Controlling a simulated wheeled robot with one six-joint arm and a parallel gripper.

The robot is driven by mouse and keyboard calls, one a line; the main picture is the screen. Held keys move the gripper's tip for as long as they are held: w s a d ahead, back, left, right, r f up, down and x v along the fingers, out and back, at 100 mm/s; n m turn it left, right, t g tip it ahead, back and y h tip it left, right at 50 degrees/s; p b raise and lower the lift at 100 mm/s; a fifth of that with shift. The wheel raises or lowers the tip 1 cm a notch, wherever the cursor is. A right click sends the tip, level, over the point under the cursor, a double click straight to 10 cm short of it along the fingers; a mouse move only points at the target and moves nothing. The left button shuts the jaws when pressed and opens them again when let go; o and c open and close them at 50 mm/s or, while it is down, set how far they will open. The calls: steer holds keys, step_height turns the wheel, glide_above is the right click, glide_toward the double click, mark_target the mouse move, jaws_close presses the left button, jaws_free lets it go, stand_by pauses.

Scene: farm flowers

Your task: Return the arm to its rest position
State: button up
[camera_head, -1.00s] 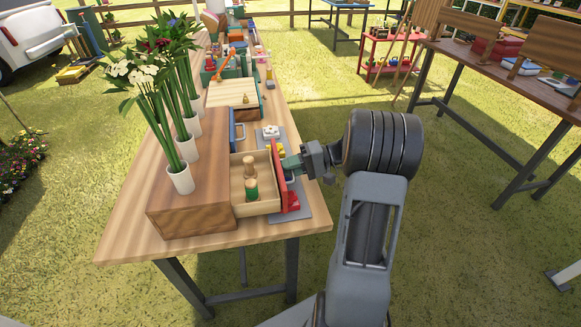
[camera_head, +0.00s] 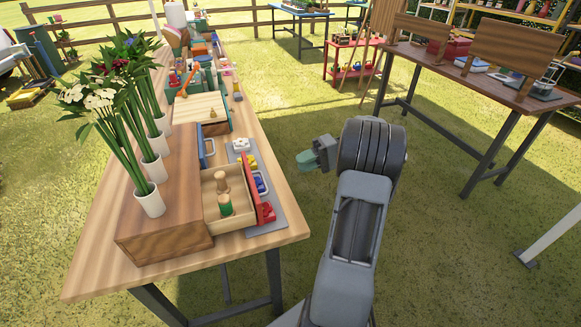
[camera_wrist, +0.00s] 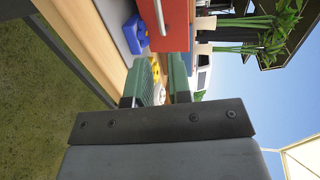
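My gripper (camera_head: 307,161) hangs in the air to the right of the workbench, clear of everything. In the wrist view its two green fingers (camera_wrist: 166,85) stand apart with nothing held between them. My arm is bent above the grass. The drawer with a red front (camera_head: 264,202) is pulled out of the wooden box (camera_head: 165,235); its red front also shows ahead of the fingers in the wrist view (camera_wrist: 172,28). Inside the drawer are a wooden figure (camera_head: 221,182) and a green-based one (camera_head: 226,204).
White vases (camera_head: 149,199) of flowers stand on the box. The workbench (camera_head: 90,280) also holds a blue-fronted drawer (camera_head: 207,147), a lidded wooden box (camera_head: 198,109) and small blocks. A dark table (camera_head: 455,88) stands at right. Open grass lies between the tables.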

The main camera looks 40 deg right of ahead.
steer(key=shift+s+d+r, duration=0.1)
steer(key=shift+s+d, duration=0.1)
steer(key=shift+d, duration=0.4)
step_height(320, 180, down, 6)
steer(key=s+a+m+g+h, duration=0.1)
steer(key=s+m+h, duration=0.1)
steer(key=m+h, duration=0.25)
steer(key=s+a+r+g+h+p, duration=0.1)
steer(key=s+a+g+h+p, duration=0.2)
steer(key=a, duration=0.2)
steer(key=s+a+r+n+t+h+p, duration=0.1)
steer(key=s+a+r+n+h+p, duration=0.2)
steer(key=a+r, duration=0.5)
steer(key=s+a+r+n+t+h+p, duration=0.2)
steer(key=s+a+r+n+h+p, duration=0.1)
steer(key=a+r+p, duration=0.4)
step_height(320, 180, up, 2)
steer(key=shift+a+r+n+h, duration=0.1)
steer(key=shift+a+n+h, duration=0.65)
steer(key=shift+a+n, duration=0.1)
